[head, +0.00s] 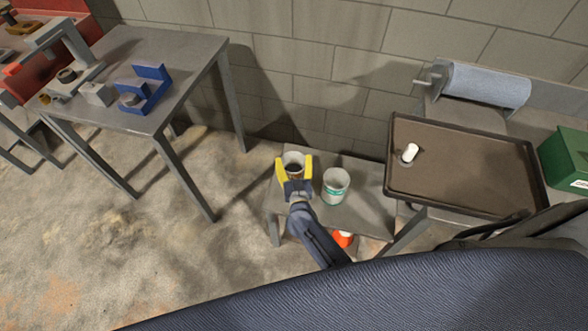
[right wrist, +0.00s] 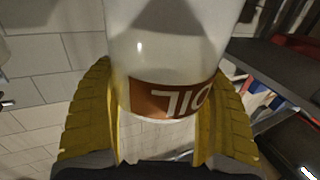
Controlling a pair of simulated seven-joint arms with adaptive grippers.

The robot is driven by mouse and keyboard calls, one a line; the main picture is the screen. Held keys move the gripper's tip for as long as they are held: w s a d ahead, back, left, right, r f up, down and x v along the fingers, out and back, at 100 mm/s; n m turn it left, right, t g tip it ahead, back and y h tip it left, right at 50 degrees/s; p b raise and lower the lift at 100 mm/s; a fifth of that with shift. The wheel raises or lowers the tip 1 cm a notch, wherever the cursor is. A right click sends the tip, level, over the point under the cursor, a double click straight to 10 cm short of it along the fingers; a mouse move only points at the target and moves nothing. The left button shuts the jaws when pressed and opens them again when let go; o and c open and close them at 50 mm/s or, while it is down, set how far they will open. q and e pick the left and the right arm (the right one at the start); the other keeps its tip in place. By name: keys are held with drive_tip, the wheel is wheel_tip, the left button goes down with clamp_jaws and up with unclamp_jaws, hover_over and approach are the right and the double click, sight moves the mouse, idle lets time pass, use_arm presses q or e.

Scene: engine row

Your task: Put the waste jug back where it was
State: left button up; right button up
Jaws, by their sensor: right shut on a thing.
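My right gripper (head: 294,175) is shut on a white jug (head: 292,158) with dark contents, at the left part of a low grey bench (head: 362,205). In the right wrist view, the jug (right wrist: 170,45) stands between the yellow fingers and carries a brown band with white letters that look like "OIL" upside down. I cannot tell whether its base touches the bench. A second white jug (head: 336,187) with a green band stands on the bench just to the right, apart from the held one. My left gripper is out of view.
A dark tray (head: 470,187) with a small white item (head: 411,152) is at the right. A blue paper roll (head: 487,86) and a green box (head: 566,158) stand near it. A grey table (head: 180,52) with a blue bracket (head: 148,90) is at the left. An orange-red item (head: 343,239) lies below the bench.

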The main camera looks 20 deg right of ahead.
sight(292, 159)
drive_tip(key=shift+d+f, duration=0.1)
drive_tip(key=shift+f, duration=1.85)
drive_tip(key=o, duration=1.6)
drive_tip(key=shift+f, duration=0.15)
drive_tip(key=shift+c, duration=0.2)
drive_tip(key=shift+s, duration=0.15)
drive_tip(key=s+a, duration=0.2)
drive_tip(key=s, duration=0.9)
drive_tip(key=shift+s, duration=0.35)
